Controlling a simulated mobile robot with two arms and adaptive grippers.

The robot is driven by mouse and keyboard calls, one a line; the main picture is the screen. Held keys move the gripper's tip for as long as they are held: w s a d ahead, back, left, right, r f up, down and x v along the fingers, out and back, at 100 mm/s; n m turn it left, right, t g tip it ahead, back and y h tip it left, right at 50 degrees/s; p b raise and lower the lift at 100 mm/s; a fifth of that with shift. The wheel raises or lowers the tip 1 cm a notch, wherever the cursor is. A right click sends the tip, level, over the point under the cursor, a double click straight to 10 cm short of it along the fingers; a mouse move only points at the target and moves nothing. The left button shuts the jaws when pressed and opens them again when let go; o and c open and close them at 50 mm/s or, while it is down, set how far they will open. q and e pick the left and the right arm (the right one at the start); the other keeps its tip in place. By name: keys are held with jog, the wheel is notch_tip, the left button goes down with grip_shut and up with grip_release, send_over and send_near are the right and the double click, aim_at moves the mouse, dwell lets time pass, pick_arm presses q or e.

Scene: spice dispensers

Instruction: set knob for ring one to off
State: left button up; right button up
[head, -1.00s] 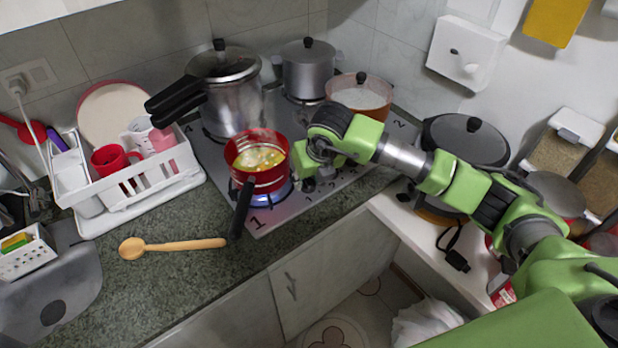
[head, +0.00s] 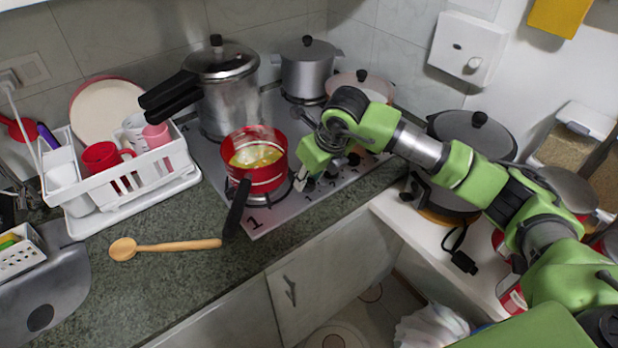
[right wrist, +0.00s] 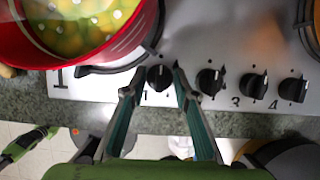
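The knob for ring one (right wrist: 160,77) is black with a white line pointing up toward the hob, above the printed 1. My right gripper (right wrist: 158,72) has its fingertips on either side of this knob, with small gaps beside it. In the head view my right gripper (head: 303,178) is at the hob's front edge and hides the knob. The red pot (head: 256,165) with food stands on ring one, and no flame shows under it. My left gripper is outside the head view; a green and black part at the lower left of the wrist view may belong to that arm.
More knobs (right wrist: 209,81) sit in a row right of ring one's knob. A pressure cooker (head: 226,100) and a steel pot (head: 307,75) stand behind. A wooden spoon (head: 165,246) lies on the counter.

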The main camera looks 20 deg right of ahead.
jog(key=shift+o, duration=1.1)
jog(key=shift+r, duration=0.15)
jog(key=v, duration=1.1)
jog(key=shift+s+r, duration=0.2)
jog(key=shift+r, duration=0.15)
jog(key=shift+d+f, duration=0.1)
